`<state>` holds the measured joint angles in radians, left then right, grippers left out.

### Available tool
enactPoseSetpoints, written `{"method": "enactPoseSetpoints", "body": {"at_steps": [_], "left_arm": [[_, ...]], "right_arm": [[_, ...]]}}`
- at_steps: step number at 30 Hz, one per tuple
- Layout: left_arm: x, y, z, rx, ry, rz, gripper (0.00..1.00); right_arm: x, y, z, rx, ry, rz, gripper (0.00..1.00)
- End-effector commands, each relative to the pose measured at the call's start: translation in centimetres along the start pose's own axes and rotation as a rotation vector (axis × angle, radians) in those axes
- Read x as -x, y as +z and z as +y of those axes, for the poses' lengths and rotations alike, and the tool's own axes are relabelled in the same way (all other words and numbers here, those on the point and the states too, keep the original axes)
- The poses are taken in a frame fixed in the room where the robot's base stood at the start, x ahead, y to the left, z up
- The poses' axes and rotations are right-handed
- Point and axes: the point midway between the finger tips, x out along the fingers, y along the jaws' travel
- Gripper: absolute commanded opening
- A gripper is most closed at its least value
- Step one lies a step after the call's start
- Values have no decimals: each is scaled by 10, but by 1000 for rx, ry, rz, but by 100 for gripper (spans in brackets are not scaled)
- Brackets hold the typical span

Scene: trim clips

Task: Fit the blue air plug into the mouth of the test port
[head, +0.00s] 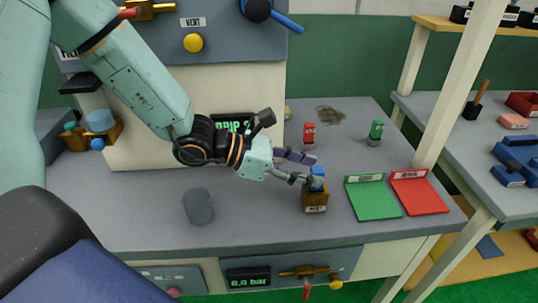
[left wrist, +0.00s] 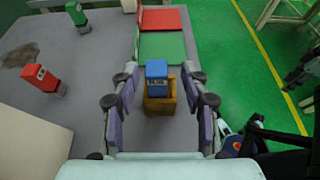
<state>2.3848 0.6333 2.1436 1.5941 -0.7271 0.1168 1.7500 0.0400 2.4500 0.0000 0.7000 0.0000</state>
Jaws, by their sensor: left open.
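The blue air plug (head: 318,172) stands upright in or on a small brown open box (head: 315,199) with a label too small to read. In the left wrist view the plug (left wrist: 157,72) rises from the tan box (left wrist: 160,103); how deep it sits cannot be told. My left gripper (head: 306,170) is open, its fingers reaching from the left to the plug. In the left wrist view the fingers of the gripper (left wrist: 160,76) lie on both sides of the plug, with gaps between. I cannot identify the test port for certain.
A grey cylinder (head: 198,206) stands left of the box. A green tray (head: 372,199) and a red tray (head: 419,196) lie to the right. A red block (head: 309,133) and a green block (head: 376,130) stand behind. A cream post (head: 452,100) rises at right.

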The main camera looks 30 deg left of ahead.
Motion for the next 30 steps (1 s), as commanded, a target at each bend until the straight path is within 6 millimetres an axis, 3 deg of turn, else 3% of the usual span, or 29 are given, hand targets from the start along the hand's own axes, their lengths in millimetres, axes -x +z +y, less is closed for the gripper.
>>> {"method": "enactPoseSetpoints", "body": {"at_steps": [14,30], "left_arm": [[42,3,0,2,3,-5,46],[84,5,0,2,0,-4,46]], "right_arm": [[26,0,0,0,0,0,40],[80,0,-1,0,0,0,40]]}}
